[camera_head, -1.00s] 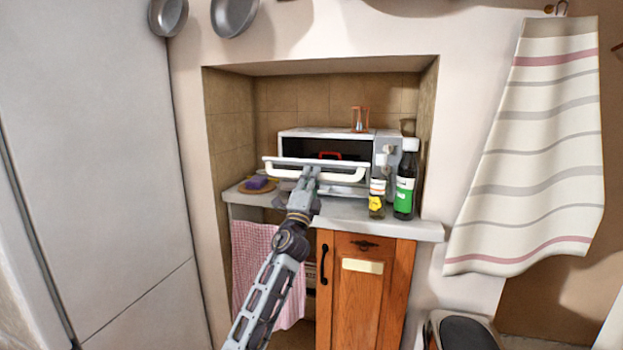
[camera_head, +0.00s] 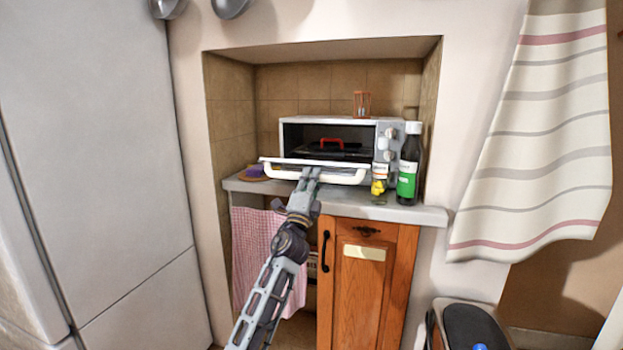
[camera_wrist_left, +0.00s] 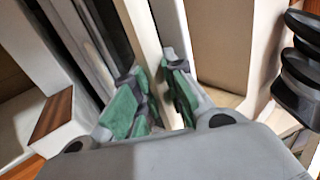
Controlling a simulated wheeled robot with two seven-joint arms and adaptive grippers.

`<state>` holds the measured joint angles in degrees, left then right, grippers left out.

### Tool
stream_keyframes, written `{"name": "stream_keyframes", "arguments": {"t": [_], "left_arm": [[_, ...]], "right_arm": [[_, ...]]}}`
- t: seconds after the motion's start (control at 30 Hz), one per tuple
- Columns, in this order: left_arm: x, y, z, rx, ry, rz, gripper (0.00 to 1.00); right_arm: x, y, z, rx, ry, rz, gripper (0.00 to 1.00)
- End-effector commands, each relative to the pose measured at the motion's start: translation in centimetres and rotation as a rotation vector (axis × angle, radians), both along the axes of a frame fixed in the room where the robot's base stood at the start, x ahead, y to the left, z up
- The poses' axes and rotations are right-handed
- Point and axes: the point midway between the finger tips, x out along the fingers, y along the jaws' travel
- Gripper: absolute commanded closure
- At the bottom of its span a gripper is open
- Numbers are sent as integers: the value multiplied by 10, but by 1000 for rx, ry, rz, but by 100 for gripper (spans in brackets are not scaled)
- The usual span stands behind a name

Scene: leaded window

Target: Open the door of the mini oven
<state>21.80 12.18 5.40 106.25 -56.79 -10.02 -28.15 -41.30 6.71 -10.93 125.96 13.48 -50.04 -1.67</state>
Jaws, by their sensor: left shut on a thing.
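The white mini oven (camera_head: 298,134) stands on the counter in the wall niche. Its door (camera_head: 285,163) is hinged at the bottom and tipped well forward, so the dark inside shows, with a rack and a red item (camera_head: 331,143) in it. The white handle (camera_head: 343,179) runs along the door's front edge. My left gripper (camera_head: 311,174) is at the middle of that handle and shut on it. In the left wrist view, the green-padded fingers (camera_wrist_left: 158,92) sit on both sides of the pale bar. My right gripper is not in view.
A dark bottle with a green label (camera_head: 408,180) and a small jar with a yellow label (camera_head: 379,180) stand right of the door, close to it. A purple sponge (camera_head: 254,171) lies at the left. A wire-framed orange item (camera_head: 362,104) stands on the oven.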

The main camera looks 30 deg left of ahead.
Motion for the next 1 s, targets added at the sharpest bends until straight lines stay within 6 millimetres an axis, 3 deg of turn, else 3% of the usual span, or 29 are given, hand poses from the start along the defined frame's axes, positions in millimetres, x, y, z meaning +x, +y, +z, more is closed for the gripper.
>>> {"name": "stream_keyframes", "arguments": {"t": [0.43,0.47,0.6,1.0], "left_arm": [[1,1,-3,-2,4,2,100],[1,1,-3,-2,4,2,84],[0,0,-2,-1,2,1,66],[-1,0,-2,0,0,0,65]], "right_arm": [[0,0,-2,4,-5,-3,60],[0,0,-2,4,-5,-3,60],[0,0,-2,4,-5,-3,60],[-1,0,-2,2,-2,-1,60]]}}
